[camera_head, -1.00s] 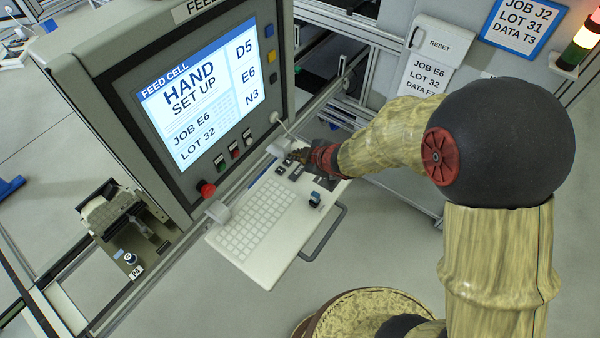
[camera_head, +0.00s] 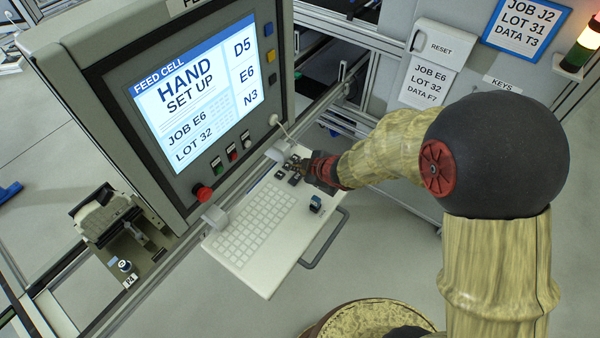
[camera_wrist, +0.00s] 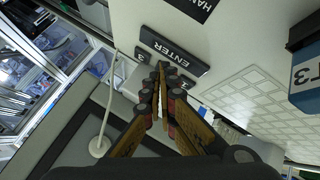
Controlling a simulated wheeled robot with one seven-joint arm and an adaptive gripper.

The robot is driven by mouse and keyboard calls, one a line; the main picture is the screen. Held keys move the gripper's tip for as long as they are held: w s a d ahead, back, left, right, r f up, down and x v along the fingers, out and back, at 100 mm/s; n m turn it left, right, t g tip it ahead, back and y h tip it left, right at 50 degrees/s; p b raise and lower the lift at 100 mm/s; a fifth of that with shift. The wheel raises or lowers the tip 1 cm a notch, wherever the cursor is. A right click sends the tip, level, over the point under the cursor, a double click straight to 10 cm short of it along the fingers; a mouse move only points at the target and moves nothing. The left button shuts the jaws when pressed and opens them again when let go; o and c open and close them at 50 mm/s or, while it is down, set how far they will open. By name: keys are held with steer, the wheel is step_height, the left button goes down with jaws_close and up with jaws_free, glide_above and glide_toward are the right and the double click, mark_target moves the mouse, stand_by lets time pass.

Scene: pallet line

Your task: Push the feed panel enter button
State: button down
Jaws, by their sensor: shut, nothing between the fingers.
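The feed panel (camera_head: 120,88) stands at left in the head view, its lit screen (camera_head: 197,95) reading "HAND SET UP". A pale shelf (camera_head: 275,267) with a keyboard and dark keys juts out below it. In the wrist view the black ENTER button (camera_wrist: 175,51) lies on the white shelf, between a "3" key (camera_wrist: 141,55) and a "1" key (camera_wrist: 187,83). My gripper (camera_wrist: 162,68) is shut and empty, its fingertips pictured at the lower edge of ENTER. I cannot tell whether they touch it. In the head view my gripper (camera_head: 304,167) is over the dark keys.
A red knob (camera_head: 203,193) and small buttons line the panel's lower edge. A blue-and-black block (camera_head: 316,204) stands on the shelf beside the keyboard (camera_head: 252,230). A white cable (camera_wrist: 108,120) runs near the keys in the wrist view. A grey handle (camera_head: 322,243) edges the shelf.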

mark_target(298, 174)
steer(key=shift+f, duration=0.15)
stand_by(0.7)
steer(key=shift+f+b, duration=0.3)
steer(key=shift+b, duration=0.05)
steer(key=shift+f+b, duration=0.5)
stand_by(0.7)
steer(key=shift+r, duration=0.1)
steer(key=shift+r+p, duration=0.85)
steer(key=shift+p, duration=0.05)
steer(key=shift+r, duration=0.1)
step_height(298, 174, up, 5)
steer(key=p, duration=0.4)
steer(key=shift+p, duration=0.35)
stand_by(0.4)
